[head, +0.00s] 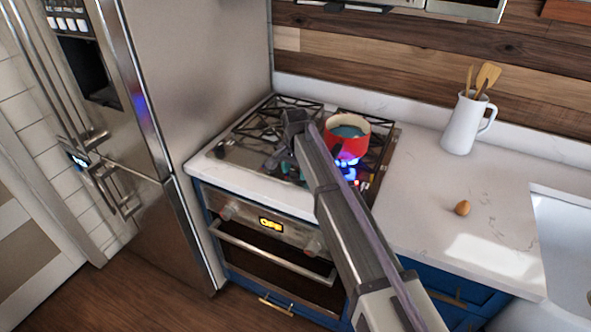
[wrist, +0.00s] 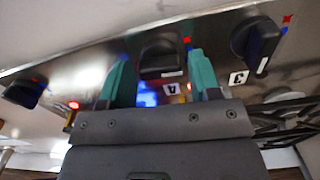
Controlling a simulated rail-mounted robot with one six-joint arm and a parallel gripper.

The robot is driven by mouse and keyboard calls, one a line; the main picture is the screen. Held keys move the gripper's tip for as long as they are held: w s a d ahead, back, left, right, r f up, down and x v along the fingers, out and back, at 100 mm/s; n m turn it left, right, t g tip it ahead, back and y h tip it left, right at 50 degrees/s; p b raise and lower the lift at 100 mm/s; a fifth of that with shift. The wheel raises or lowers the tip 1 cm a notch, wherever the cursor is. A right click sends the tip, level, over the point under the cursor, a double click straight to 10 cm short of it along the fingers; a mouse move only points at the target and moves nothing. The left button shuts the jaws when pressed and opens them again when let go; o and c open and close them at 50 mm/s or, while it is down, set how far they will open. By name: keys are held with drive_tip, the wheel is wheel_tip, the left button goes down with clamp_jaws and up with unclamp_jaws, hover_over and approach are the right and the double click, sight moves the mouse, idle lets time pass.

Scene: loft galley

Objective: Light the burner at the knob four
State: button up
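In the wrist view a black knob (wrist: 160,55) stands between my two teal fingers, with an upside-down label 4 (wrist: 171,89) beside it. My gripper (wrist: 160,68) is open around this knob, with a visible gap on each side. Its pointer direction is hard to read. In the head view my gripper (head: 288,168) is low over the front of the cooktop (head: 240,155), and my arm hides part of that area. A blue flame (head: 346,170) burns below the red pot (head: 349,140).
The knob with label 3 (wrist: 257,42) is to the right in the wrist view, and another knob (wrist: 20,92) is at left. A red light (wrist: 73,105) glows nearby. A white jug (head: 464,125) and an egg (head: 462,208) stand on the right counter.

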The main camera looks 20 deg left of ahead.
sight(295, 171)
drive_tip(key=shift+o, duration=1.1)
wheel_tip(295, 171, up, 11)
drive_tip(key=p, duration=1)
drive_tip(key=shift+p, duration=0.4)
drive_tip(key=shift+f, duration=0.1)
